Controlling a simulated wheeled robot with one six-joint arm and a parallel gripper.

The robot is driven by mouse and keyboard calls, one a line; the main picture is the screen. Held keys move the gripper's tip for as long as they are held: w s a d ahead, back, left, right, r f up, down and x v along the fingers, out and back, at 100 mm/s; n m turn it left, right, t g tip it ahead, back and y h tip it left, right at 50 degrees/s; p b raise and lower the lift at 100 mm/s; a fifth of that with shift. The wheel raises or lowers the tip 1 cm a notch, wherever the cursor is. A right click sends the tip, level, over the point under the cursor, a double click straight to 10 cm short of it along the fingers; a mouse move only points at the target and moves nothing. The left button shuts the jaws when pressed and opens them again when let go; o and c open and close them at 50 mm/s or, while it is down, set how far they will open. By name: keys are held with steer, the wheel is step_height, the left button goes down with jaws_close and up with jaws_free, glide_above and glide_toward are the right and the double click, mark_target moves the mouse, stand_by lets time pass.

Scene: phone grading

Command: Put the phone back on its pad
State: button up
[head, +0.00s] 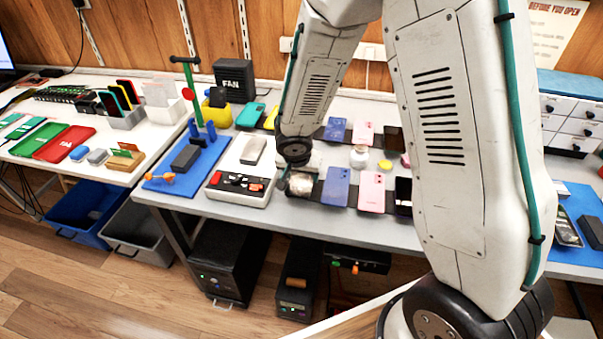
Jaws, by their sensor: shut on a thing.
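My gripper (290,188) points down at the left end of the front dark pad strip (318,198). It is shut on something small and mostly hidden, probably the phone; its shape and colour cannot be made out. I cannot tell whether it touches the strip. Just right of the gripper, a blue phone (337,187) lies on the strip, then a pink phone (371,192) and a dark phone with a light lower part (403,193). Behind, a second row has a blue phone (335,129), a pink phone (363,133) and a dark one (393,140).
A white box with dark and red parts (240,188) stands left of the gripper. A pale grey block (253,150) is behind it. A blue mat (190,180) with a green stand lies further left. A white jar (359,156) stands between the phone rows.

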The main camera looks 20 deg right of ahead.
steer(key=shift+f, duration=0.4)
stand_by(0.8)
steer(key=o, duration=1.4)
steer(key=shift+r, duration=0.6)
steer(key=shift+r, duration=3.5)
